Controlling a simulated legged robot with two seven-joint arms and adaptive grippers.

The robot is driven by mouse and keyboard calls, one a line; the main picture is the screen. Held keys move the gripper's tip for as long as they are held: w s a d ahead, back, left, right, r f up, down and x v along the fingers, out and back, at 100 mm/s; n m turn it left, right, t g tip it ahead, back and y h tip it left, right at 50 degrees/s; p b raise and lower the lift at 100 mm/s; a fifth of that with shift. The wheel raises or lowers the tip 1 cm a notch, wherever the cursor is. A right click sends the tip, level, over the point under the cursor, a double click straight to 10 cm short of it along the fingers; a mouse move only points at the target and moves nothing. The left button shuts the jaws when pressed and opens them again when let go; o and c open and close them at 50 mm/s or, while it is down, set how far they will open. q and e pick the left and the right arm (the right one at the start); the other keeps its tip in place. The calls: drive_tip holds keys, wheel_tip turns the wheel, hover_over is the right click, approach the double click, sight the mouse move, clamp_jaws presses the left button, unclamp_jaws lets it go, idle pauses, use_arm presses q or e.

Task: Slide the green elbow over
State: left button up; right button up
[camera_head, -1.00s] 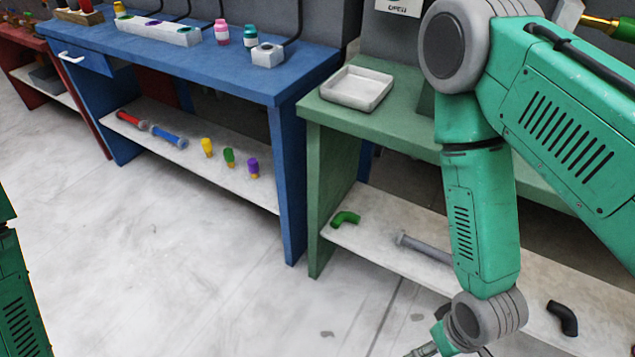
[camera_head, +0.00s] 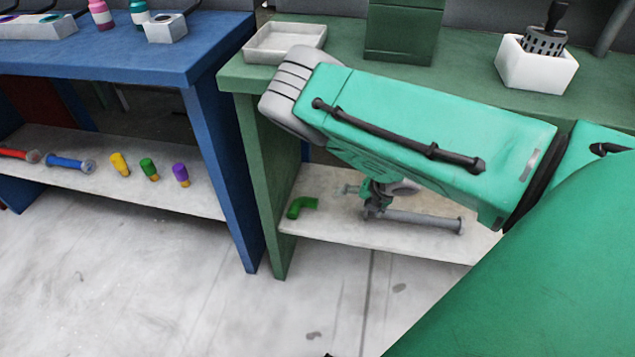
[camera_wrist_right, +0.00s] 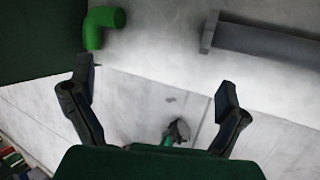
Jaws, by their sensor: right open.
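The green elbow (camera_head: 302,206) lies on the lower shelf (camera_head: 335,229) of the green bench, near its left end. In the right wrist view the elbow (camera_wrist_right: 101,27) is at the top left, beyond the tip of the left finger and apart from it. My right gripper (camera_head: 371,203) is over the shelf, to the right of the elbow, partly hidden by my arm. In the right wrist view its two fingers are wide apart, with nothing between the fingertips (camera_wrist_right: 156,80). My left gripper is not in view.
A grey pipe (camera_head: 428,221) lies on the same shelf, right beside my right gripper; it also shows in the right wrist view (camera_wrist_right: 264,42). The bench's green leg (camera_head: 265,190) stands left of the elbow. A white tray (camera_head: 285,43) sits on the benchtop above.

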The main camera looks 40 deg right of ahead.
sight(301, 207)
drive_tip(key=w+a+r+n+g+y, duration=0.2)
drive_tip(key=w+a+n, duration=0.3)
drive_tip(key=w+n, duration=0.6)
drive_tip(key=r+n, duration=0.1)
drive_tip(key=n, duration=0.7)
drive_tip(key=shift+w, duration=0.1)
drive_tip(key=b+x, duration=0.2)
drive_tip(key=x, duration=0.2)
drive_tip(key=b+x, duration=0.2)
drive_tip(key=x, duration=0.3)
drive_tip(key=b+x, duration=0.2)
drive_tip(key=x, duration=0.2)
drive_tip(key=shift+a+f, duration=0.3)
drive_tip(key=shift+a, duration=0.05)
